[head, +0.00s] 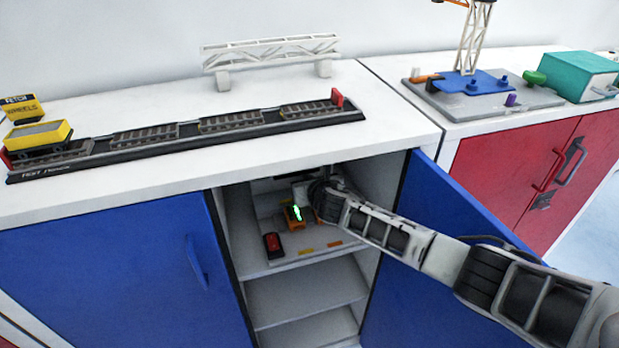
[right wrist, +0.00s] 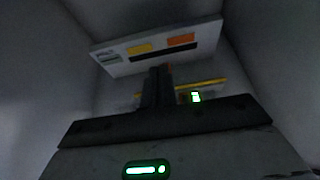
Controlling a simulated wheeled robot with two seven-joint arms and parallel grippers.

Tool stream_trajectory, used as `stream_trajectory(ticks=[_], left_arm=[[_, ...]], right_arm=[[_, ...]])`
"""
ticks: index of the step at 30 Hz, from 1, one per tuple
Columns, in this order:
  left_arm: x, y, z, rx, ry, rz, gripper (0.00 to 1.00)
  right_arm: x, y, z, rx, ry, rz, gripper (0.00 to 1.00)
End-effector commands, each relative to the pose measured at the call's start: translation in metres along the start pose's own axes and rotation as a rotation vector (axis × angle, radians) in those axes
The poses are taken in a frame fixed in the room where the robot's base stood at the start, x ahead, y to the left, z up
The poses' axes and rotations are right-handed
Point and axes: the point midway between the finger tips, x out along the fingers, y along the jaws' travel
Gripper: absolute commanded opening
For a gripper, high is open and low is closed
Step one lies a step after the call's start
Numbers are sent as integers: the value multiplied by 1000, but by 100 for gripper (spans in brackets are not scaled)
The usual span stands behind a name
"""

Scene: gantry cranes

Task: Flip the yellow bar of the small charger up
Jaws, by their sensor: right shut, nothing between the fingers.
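The small charger seems to be the orange unit (head: 295,222) with a green light, on the upper shelf inside the open cabinet. In the right wrist view a thin yellow bar (right wrist: 212,83) runs nearly level, just above a small green light (right wrist: 196,98). My right gripper (head: 300,193) reaches into the cabinet, above and close to the orange unit. In the right wrist view its dark fingers (right wrist: 158,86) are together and empty, and they partly cover the bar's left part. I cannot tell whether they touch the bar. My left gripper is not in view.
A red and black device (head: 273,244) stands on the same shelf, front left. The open blue door (head: 440,265) is right of the opening, beneath my right arm. A pale panel (right wrist: 125,55) with yellow and orange patches shows above the fingers. The lower shelf (head: 300,298) looks empty.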

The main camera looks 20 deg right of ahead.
Motion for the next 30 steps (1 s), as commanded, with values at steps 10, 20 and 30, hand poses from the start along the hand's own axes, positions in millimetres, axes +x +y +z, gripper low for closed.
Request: stream_trajectory(ticks=[10,20,30], left_arm=[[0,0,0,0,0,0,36],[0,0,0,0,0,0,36],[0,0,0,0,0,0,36]], right_arm=[[-15,1,-2,-2,3,1,0],[-14,0,-1,-2,2,1,0],[-60,39,-57,492,125,-11,0]])
